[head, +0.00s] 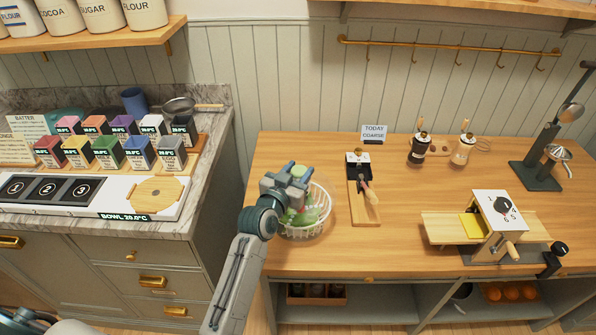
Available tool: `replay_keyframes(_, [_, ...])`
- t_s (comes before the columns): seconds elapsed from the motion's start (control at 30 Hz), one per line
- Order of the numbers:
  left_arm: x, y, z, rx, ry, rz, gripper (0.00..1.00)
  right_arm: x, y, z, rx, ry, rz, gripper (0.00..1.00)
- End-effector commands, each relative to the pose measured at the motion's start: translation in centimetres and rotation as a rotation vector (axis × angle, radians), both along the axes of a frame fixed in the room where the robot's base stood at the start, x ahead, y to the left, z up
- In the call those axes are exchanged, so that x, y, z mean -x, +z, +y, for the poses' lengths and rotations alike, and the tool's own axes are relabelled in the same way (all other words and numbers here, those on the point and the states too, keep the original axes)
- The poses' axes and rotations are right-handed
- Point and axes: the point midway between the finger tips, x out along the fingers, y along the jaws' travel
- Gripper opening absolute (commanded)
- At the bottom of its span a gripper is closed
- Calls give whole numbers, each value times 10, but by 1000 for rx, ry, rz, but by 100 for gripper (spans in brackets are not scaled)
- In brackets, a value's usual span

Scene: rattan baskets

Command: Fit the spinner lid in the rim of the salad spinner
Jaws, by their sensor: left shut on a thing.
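The salad spinner (303,232) is a white, ribbed, see-through bowl near the left end of the wooden counter, with green leaves showing inside. My left gripper (295,188) is over the spinner's upper left part and covers much of its rim. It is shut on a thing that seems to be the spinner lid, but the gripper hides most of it. I cannot tell whether the lid touches the rim or sits level. My right gripper is not in view.
The wooden counter (290,158) is bare behind the spinner. A slicer (495,225) is farther right. A gap separates the marble counter (215,150) with its colored boxes.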

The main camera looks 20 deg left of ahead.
Motion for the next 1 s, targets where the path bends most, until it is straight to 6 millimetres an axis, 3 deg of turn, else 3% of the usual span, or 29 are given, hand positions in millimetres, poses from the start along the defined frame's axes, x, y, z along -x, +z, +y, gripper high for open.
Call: replay_keyframes(1.0, [0,-20,0,0,0,-1,0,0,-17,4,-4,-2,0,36])
